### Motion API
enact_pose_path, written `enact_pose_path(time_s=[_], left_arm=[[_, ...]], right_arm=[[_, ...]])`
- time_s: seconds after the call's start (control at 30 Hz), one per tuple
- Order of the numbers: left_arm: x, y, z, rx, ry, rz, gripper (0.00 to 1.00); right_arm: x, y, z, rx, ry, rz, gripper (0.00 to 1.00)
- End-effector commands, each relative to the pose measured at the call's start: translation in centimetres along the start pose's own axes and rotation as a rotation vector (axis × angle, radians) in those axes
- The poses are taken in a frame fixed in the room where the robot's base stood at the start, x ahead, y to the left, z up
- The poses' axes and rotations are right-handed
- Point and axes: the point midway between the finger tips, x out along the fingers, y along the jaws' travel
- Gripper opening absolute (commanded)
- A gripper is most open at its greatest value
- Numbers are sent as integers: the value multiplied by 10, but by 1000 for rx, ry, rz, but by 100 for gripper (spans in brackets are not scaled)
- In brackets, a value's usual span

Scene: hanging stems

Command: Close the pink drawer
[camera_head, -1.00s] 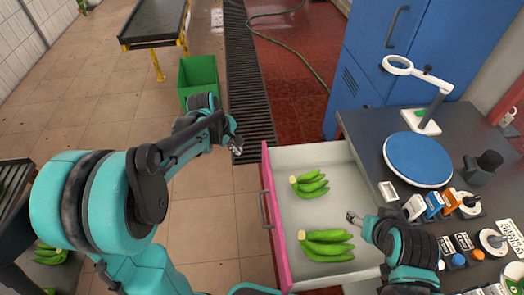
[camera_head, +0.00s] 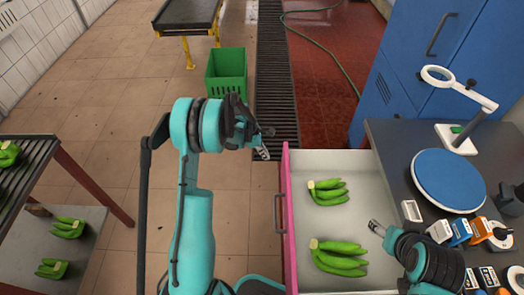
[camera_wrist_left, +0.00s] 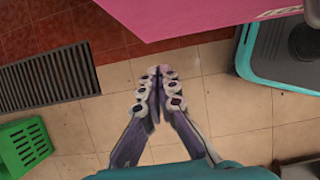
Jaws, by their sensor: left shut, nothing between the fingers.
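The pink drawer is open; its pink front panel (camera_head: 289,220) with a grey handle (camera_head: 279,214) faces left in the head view. Two bunches of green bananas, a far one (camera_head: 328,192) and a near one (camera_head: 338,258), lie inside. My left gripper (camera_head: 265,145) is shut and empty, just left of the panel's far end, with a small gap in the picture. In the left wrist view its fingertips (camera_wrist_left: 157,74) meet below the pink panel (camera_wrist_left: 190,14), apart from it. My right gripper (camera_head: 376,228) is over the drawer's right side; its fingers are too small to judge.
A dark counter (camera_head: 400,160) holds a blue round plate (camera_head: 449,180), a magnifier lamp (camera_head: 460,110) and small boxes. A green crate (camera_head: 226,75) stands on the floor behind. A rack (camera_head: 65,225) with bananas is at left.

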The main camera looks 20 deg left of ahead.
Motion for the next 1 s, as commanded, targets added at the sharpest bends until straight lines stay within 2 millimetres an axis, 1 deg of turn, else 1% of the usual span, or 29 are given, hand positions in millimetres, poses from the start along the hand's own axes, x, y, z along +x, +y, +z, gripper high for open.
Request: enact_pose_path(time_s=[0.03, 0.13, 0.2, 0.3, 0.4, 0.53, 0.87, 1.0], left_arm=[[15, 0, -1, 1, 0, 0, 0], [34, 0, -1, 2, 0, -1, 0], [35, -1, 13, 4, 0, -1, 0], [39, 0, 25, 3, 0, 0, 0], [41, 0, 33, 2, 0, 0, 0], [42, 0, 37, 1, 0, 0, 0], [42, 0, 38, 1, 0, 0, 0], [44, 4, 45, 2, 0, 0, 0]], right_arm=[[7, 0, 5, 0, 0, 0, 62], [12, 0, 9, 0, 0, 0, 62], [15, 0, 11, 0, 0, 0, 62], [18, 0, 13, 0, 0, 0, 62], [20, 0, 14, 0, 0, 0, 62], [21, 0, 15, 0, 0, 0, 62], [20, 0, 14, 0, 0, 0, 62], [20, 0, 14, 0, 0, 0, 62]])
